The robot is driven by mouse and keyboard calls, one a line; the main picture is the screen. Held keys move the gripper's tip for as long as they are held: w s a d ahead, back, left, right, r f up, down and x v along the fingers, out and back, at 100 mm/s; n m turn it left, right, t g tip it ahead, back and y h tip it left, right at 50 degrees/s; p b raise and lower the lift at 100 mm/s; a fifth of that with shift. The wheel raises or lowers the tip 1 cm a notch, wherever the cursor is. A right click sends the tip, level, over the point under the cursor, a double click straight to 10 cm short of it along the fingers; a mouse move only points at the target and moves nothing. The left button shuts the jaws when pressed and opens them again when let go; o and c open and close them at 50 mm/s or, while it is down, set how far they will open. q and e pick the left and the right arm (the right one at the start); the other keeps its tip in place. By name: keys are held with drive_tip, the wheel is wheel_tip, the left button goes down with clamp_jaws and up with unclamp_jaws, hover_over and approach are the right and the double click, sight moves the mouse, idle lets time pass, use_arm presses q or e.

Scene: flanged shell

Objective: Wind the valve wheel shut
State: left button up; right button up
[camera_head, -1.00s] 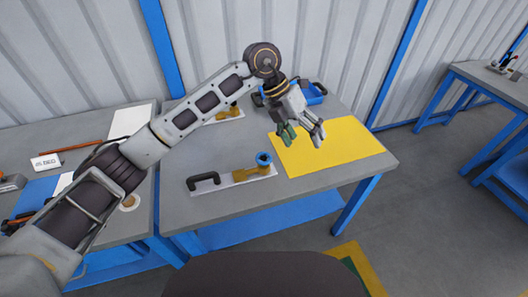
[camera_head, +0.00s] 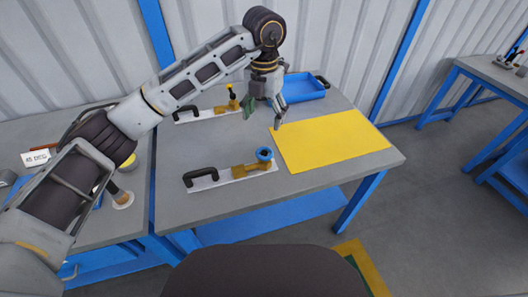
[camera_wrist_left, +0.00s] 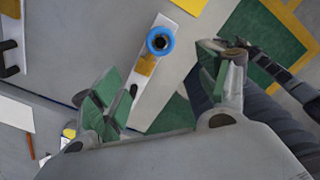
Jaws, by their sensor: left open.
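The blue valve wheel (camera_head: 264,154) sits on a brass valve body (camera_head: 252,168), fixed to a pale plate (camera_head: 206,183) with a black handle at its left end, on the near part of the grey table. In the left wrist view the wheel (camera_wrist_left: 160,40) shows as a blue ring around a dark centre, beyond the fingertips. My left gripper (camera_head: 264,116) is open and empty, pointing down above the table, behind the wheel in the head view and apart from it. Its green-padded fingers (camera_wrist_left: 163,90) are spread in the wrist view. My right gripper is not in view.
A yellow mat (camera_head: 330,140) lies right of the valve. A blue tray (camera_head: 304,87) stands at the back. A second plate (camera_head: 205,115) with a black handle and yellow fitting lies behind, near my left arm. The table's front edge is close to the valve plate.

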use_arm(q)
hover_over(265, 152)
wheel_tip(265, 152, down, 10)
drive_tip(key=shift+r, duration=0.15)
wheel_tip(265, 152, down, 3)
drive_tip(key=shift+f, duration=0.8)
drive_tip(key=c, duration=1)
drive_tip(key=shift+c, duration=0.2)
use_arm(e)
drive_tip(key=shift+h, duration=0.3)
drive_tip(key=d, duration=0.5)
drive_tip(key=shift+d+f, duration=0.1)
